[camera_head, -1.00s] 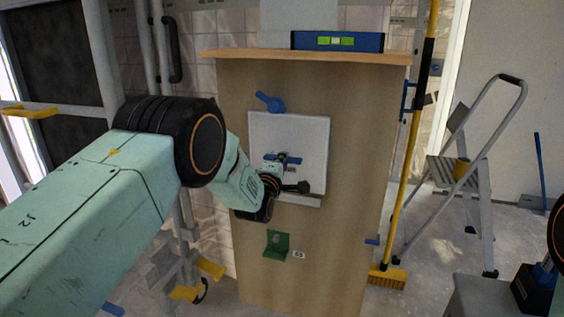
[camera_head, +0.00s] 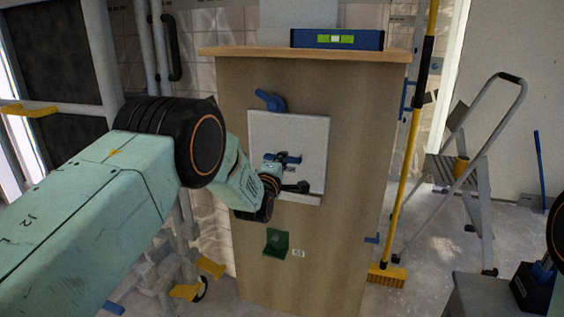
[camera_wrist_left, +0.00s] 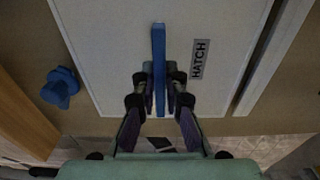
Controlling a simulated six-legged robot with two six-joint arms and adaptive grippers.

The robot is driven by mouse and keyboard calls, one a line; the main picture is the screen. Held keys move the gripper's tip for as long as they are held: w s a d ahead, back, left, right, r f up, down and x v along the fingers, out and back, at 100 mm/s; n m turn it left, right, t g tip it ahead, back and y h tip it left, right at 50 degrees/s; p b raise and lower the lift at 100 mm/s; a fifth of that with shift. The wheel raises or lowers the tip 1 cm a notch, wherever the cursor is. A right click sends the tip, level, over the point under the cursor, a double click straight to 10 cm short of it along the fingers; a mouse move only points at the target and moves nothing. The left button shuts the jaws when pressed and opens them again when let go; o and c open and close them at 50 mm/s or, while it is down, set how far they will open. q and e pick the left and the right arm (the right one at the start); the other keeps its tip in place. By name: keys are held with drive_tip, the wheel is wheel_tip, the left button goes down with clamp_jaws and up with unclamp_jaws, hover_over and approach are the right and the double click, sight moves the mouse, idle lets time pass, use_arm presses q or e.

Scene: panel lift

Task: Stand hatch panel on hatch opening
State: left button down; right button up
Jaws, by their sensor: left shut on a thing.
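The hatch panel (camera_head: 310,135) is a white square plate with a blue bar handle, upright against the front of a wooden cabinet. In the left wrist view the panel (camera_wrist_left: 115,60) carries a HATCH label beside the blue handle (camera_wrist_left: 158,60). My left gripper (camera_head: 290,160) is in front of the panel; in the wrist view its fingers (camera_wrist_left: 159,88) are shut on the blue handle. A pale ledge (camera_head: 300,198) runs along the panel's lower edge. The hatch opening is hidden, and I cannot tell whether the panel is fully seated. My right gripper is not in view.
A blue turn latch (camera_head: 270,101) sits above the panel, and a green bracket (camera_head: 277,242) is below it on the cabinet (camera_head: 350,240). A blue level (camera_head: 337,40) lies on top. A yellow broom (camera_head: 387,275) and a step ladder (camera_head: 470,165) stand at right.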

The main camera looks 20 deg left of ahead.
use_arm(q)
drive_tip(key=shift+w+f+b, duration=0.15)
drive_tip(key=shift+f+b, duration=0.55)
drive_tip(key=shift+f, duration=0.1)
idle(1.2)
drive_tip(key=c, duration=1.3)
unclamp_jaws()
drive_tip(key=shift+c, duration=0.2)
drive_tip(key=shift+f, duration=0.1)
drive_tip(key=s, duration=1.2)
drive_tip(key=shift+f, duration=0.15)
drive_tip(key=shift+s, duration=0.15)
